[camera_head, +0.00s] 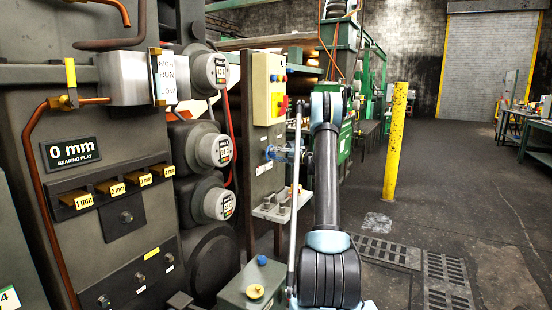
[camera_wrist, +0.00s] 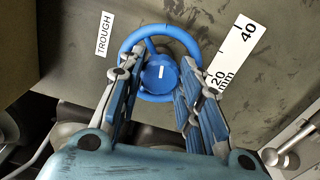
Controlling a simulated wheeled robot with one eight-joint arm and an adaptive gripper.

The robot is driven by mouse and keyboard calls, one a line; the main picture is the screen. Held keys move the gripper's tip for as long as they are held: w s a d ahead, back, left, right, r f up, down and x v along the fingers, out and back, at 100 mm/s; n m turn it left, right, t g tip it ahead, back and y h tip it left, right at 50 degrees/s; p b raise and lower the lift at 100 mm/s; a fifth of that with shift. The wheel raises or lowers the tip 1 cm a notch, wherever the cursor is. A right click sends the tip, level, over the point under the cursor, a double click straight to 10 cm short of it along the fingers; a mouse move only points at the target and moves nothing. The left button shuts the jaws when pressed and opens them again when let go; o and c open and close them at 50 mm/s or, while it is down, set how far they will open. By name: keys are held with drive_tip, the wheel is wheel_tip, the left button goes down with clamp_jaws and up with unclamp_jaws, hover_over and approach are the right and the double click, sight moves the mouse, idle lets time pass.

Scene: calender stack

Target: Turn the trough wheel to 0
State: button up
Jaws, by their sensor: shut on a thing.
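The trough wheel (camera_wrist: 165,30) is a blue ring with a blue hub that bears a small white mark. It fills the upper middle of the wrist view, mounted on a grey panel. My gripper (camera_wrist: 159,72) is shut on the wheel, with one finger on each side of the hub. The fingers hide parts of the ring's sides. A white TROUGH label (camera_wrist: 104,34) is left of the wheel. A white scale (camera_wrist: 236,52) at its right shows 20 mm and 40; its lower part is hidden. In the head view my gripper (camera_head: 283,154) reaches left to the panel.
A yellow switch box (camera_head: 268,90) is above the wheel on the same panel, and a small ledge (camera_head: 280,207) is below. A yellow post (camera_head: 395,140) stands right, with open floor beyond.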

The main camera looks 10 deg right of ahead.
drive_tip(key=shift+w+d, duration=0.1)
drive_tip(key=o, duration=1.1)
drive_tip(key=shift+f, duration=0.15)
drive_tip(key=v, duration=1.2)
